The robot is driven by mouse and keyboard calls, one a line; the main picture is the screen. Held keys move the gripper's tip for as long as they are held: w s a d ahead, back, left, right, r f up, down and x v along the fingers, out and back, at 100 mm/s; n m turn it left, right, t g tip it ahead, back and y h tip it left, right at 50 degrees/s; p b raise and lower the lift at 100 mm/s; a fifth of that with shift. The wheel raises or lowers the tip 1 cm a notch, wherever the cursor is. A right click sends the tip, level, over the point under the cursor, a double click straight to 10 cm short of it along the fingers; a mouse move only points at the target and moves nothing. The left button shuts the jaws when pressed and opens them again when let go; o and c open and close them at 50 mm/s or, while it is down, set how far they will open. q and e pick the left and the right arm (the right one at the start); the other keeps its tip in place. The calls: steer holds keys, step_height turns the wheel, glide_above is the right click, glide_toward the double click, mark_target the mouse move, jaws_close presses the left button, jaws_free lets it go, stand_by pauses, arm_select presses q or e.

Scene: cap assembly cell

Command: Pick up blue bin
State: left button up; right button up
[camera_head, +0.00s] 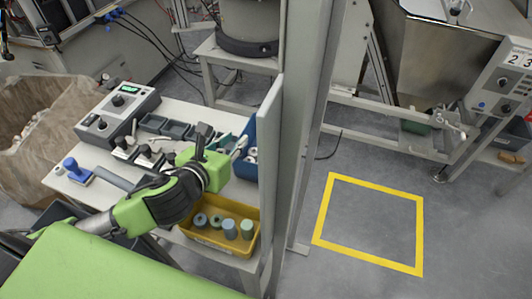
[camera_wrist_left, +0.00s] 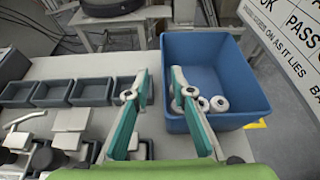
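The blue bin (camera_wrist_left: 225,57) stands at the right end of the white table in the left wrist view, with several white round parts (camera_wrist_left: 218,103) inside. In the head view the blue bin (camera_head: 243,170) is partly hidden by my gripper and a grey post. My left gripper (camera_wrist_left: 159,72) is open at the bin's left side. Its right finger overlaps the bin's inside in the picture and its left finger appears outside. The near left wall lies between them; contact cannot be told. In the head view my left gripper (camera_head: 238,145) is at the bin. My right gripper is not in view.
A yellow bin (camera_head: 197,238) with several cylinders is at the table's front. Small grey trays (camera_head: 172,129), a control box (camera_head: 118,112) and a blue-handled stamp (camera_head: 76,171) are on the table. The grey post (camera_head: 268,150) stands close to the bin's right.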

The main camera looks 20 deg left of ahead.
mark_target(243, 134)
arm_select(q)
steer(key=shift+d+x, duration=0.2)
steer(key=shift+x, duration=2.5)
jaws_close()
